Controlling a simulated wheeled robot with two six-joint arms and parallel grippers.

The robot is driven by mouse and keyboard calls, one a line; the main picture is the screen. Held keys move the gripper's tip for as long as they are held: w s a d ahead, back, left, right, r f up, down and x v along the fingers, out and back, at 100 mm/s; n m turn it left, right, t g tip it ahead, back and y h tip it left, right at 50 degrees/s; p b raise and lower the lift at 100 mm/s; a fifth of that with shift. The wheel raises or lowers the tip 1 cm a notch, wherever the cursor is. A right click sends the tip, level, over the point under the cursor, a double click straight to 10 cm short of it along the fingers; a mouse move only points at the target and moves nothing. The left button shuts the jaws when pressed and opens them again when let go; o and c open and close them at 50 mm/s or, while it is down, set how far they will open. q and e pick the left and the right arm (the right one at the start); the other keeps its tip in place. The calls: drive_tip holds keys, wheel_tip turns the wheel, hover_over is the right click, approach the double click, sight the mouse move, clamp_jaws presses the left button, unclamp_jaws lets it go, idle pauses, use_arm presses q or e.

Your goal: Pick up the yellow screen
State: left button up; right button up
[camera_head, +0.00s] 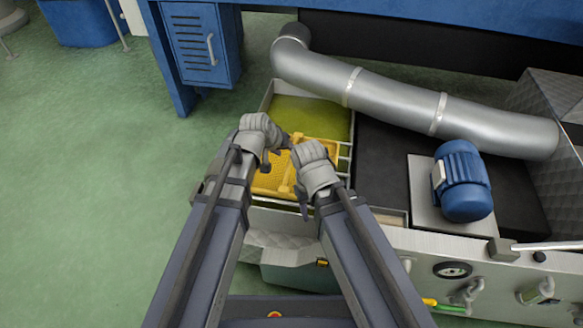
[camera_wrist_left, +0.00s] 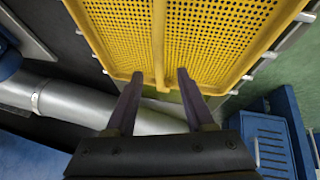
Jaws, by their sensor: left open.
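The yellow screen (camera_head: 272,182) is a perforated panel with a raised rim and a central rib. It lies in the metal trough below my grippers, which hide parts of it. In the left wrist view the screen (camera_wrist_left: 205,35) fills the top, and its rib ends near my left gripper (camera_wrist_left: 160,76). That gripper is open, a finger on each side of the rib's line; I cannot tell whether they touch it. In the head view my left gripper (camera_head: 266,160) is over the screen's left part. My right gripper (camera_head: 304,208) is at its right front; its jaw opening is unclear.
Green olive paste (camera_head: 305,115) fills the trough behind the screen. A silver duct (camera_head: 395,100) crosses behind, and a blue motor (camera_head: 462,185) stands to the right. A blue cabinet (camera_head: 198,45) stands at the back left. The green floor (camera_head: 90,180) at left is clear.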

sight(291, 154)
use_arm(q)
drive_tip(key=shift+b+x, duration=2.4)
drive_tip(key=shift+x, duration=0.9)
drive_tip(key=shift+r, duration=0.2)
clamp_jaws()
